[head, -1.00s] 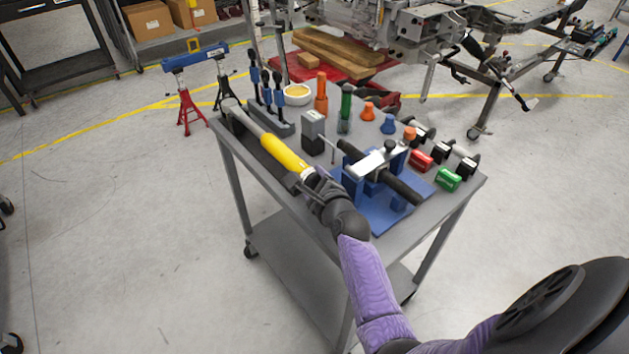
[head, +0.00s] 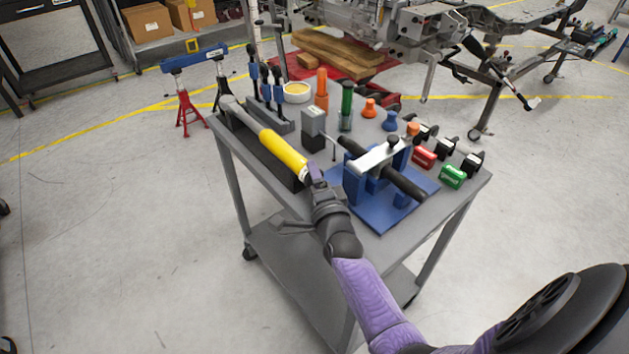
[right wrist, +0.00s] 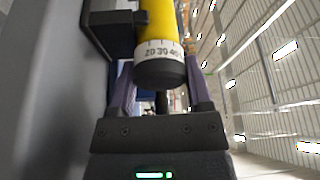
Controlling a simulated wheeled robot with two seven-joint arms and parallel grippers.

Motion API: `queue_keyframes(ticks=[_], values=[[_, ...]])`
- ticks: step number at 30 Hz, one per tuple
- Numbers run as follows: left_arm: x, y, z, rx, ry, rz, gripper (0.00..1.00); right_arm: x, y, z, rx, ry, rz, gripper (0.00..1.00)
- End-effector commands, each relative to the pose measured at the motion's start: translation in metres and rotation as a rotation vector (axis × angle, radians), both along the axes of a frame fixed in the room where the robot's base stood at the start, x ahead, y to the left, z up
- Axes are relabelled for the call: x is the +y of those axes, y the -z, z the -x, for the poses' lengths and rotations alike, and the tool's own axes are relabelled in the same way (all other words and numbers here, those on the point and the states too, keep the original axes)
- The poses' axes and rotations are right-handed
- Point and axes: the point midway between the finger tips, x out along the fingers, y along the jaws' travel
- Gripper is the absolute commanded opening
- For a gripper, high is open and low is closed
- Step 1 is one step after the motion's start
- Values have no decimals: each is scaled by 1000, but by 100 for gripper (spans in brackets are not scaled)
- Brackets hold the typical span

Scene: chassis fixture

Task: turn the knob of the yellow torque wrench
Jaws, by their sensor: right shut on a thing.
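The yellow torque wrench (head: 283,153) lies in a black holder (head: 262,155) along the left edge of the cart top. Its silver head points to the back and its handle end toward me. In the right wrist view, the wrench (right wrist: 160,18) has a white ring with numbers and a black end knob (right wrist: 160,75). My right gripper (head: 314,177) is at this handle end. Its purple fingers (right wrist: 160,88) stand on either side of the knob and are shut on it. In the head view, the gripper hides the knob. My left gripper is not in view.
A blue fixture (head: 385,215) with a black bar stands close to the right of my gripper. A grey box (head: 314,122), black-and-blue tools (head: 266,90) and red and green blocks (head: 453,177) share the cart top (head: 465,200).

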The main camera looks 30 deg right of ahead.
Motion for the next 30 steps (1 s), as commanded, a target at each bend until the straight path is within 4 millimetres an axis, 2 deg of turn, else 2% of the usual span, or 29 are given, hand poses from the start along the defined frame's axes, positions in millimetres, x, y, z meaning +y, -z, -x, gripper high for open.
queue_keyframes(ticks=[10, 27, 28, 30], values=[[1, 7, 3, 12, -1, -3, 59, 0, 2, 0, -7, -2, 135, 5], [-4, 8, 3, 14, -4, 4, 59, 0, 1, 0, -9, -2, 163, 5], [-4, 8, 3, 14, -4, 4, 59, 0, 1, 0, -9, -2, 163, 66], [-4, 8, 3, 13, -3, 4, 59, 0, 1, 0, -9, -1, 163, 81]])
